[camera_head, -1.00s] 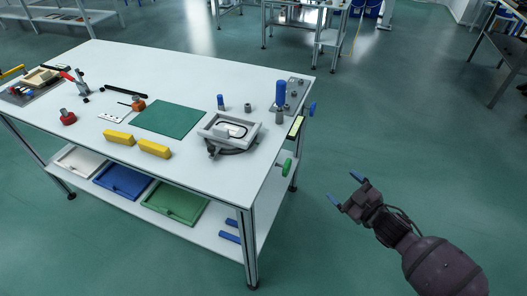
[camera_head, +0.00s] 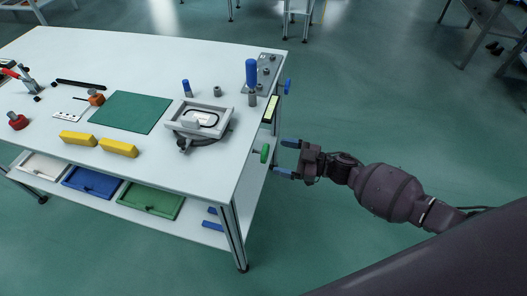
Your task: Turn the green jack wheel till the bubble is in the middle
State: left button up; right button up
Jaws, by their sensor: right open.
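The green jack wheel (camera_head: 264,153) sticks out from the right side of the workbench, below the top. A pale yellow level vial (camera_head: 270,108) in a dark frame sits on the bench's right edge above it; its bubble is too small to make out. My right gripper (camera_head: 286,158) is open and empty just right of the wheel. Its blue-tipped fingers point left at the wheel, one higher and one lower, with a small gap to it in the picture. My left gripper is not in view.
The white workbench (camera_head: 60,57) carries a grey fixture (camera_head: 200,119), a green mat (camera_head: 130,112) and yellow blocks (camera_head: 118,148). A blue knob (camera_head: 288,86) juts from its right side above the wheel. The floor right of the bench is free.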

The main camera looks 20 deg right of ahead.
aim_at(267, 153)
jog(key=x, duration=0.5)
jog(key=shift+w+a, duration=0.3)
jog(key=shift+a, duration=0.1)
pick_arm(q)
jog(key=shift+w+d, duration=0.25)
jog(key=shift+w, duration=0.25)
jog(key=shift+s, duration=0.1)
pick_arm(e)
jog(key=shift+c, duration=0.5)
jog(key=c, duration=0.8)
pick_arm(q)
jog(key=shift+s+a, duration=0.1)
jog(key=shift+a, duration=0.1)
pick_arm(e)
jog(key=shift+c, duration=0.2)
